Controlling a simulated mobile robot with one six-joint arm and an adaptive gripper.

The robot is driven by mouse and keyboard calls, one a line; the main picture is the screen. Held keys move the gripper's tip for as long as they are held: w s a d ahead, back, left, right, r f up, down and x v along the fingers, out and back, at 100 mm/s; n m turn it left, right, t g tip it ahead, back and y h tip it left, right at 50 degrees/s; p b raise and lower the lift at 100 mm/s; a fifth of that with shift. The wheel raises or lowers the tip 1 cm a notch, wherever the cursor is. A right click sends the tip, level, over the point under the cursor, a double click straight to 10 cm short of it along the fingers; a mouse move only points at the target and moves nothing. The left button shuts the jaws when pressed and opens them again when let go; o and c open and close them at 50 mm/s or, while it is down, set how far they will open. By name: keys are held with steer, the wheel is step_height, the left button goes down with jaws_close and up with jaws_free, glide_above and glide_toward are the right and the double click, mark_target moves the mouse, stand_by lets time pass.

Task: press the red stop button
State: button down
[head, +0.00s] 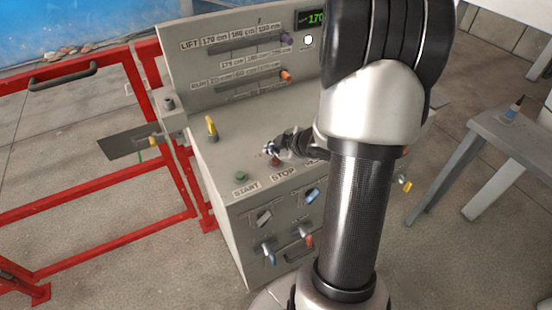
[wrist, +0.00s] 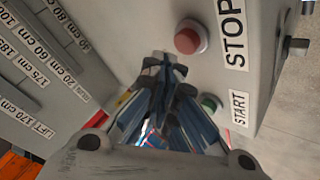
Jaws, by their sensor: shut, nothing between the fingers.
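The red stop button (wrist: 188,37) is a round red cap in a pale ring on the grey panel, beside the label STOP (wrist: 232,35). In the head view the stop button (head: 275,161) shows as a small dark red spot, partly covered by my gripper. My gripper (head: 269,150) is shut and empty, close above the panel top behind the button. In the wrist view the fingertips of my gripper (wrist: 166,62) are together beside the red button, not over it. I cannot tell whether they touch the panel.
A green START button (wrist: 210,103) sits beside the red one. A yellow-tipped lever (head: 211,127) stands on the panel's left. Slider rows (head: 250,83) run along the upright back panel. A red rail fence (head: 95,207) stands left, a grey table (head: 500,135) right.

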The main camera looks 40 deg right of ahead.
mark_target(274, 162)
steer(key=shift+r+p, duration=2.2)
steer(key=shift+r, duration=0.15)
steer(key=shift+f, duration=0.15)
